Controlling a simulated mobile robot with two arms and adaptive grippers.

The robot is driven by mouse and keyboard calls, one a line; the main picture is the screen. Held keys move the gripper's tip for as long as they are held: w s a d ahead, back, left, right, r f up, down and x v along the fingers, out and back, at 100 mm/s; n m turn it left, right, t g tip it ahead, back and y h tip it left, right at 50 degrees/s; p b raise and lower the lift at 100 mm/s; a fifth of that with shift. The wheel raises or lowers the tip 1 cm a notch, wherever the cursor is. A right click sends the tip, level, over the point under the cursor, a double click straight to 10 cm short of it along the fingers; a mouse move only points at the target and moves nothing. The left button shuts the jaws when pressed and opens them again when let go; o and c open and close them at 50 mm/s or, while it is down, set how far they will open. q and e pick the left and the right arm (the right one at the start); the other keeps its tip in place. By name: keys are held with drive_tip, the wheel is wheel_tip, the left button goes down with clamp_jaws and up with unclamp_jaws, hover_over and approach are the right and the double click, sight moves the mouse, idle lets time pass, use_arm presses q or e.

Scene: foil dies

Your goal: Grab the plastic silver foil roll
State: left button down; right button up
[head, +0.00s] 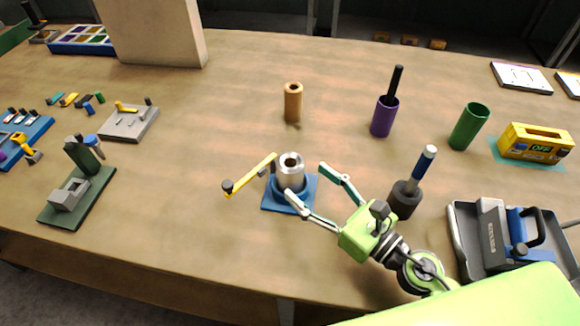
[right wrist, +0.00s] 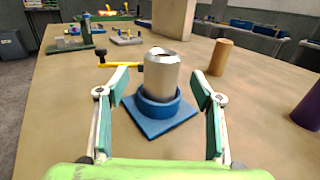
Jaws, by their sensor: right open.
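The silver foil roll (head: 290,172) stands upright in a round blue holder with a square base (head: 273,198) on the table. In the right wrist view the foil roll (right wrist: 161,76) stands in the blue holder (right wrist: 158,125), straight ahead. My right gripper (head: 304,181) is open, with one finger on each side of the roll's near side. In the right wrist view my right gripper (right wrist: 159,90) shows a gap between each finger and the roll. A yellow bar (head: 250,174) with a dark knob extends left from beside the roll. My left gripper is not in view.
A tan roll (head: 293,102) stands behind. A purple cup (head: 384,117) with a black rod, a green cylinder (head: 468,126) and a blue-handled tool (head: 424,163) in a dark base are to the right.

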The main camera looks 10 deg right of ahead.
sight(295, 169)
drive_tip(key=shift+p+x, duration=0.35)
drive_tip(key=shift+x, duration=0.65)
drive_tip(key=shift+w+a+r, duration=0.1)
drive_tip(key=shift+w+r, duration=0.1)
drive_tip(key=shift+w, duration=0.05)
drive_tip(key=p+x, duration=0.1)
drive_tip(key=x, duration=0.1)
drive_tip(key=p+x, duration=0.2)
drive_tip(key=shift+w+r, duration=0.1)
drive_tip(key=shift+r, duration=0.1)
drive_tip(key=shift+w+a+f, duration=0.1)
drive_tip(key=shift+w+f, duration=0.05)
drive_tip(key=shift+w, duration=0.05)
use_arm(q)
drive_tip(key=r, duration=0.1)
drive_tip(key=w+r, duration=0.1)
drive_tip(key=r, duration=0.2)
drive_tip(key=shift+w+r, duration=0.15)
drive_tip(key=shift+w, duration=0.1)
use_arm(e)
drive_tip(key=c, duration=1.3)
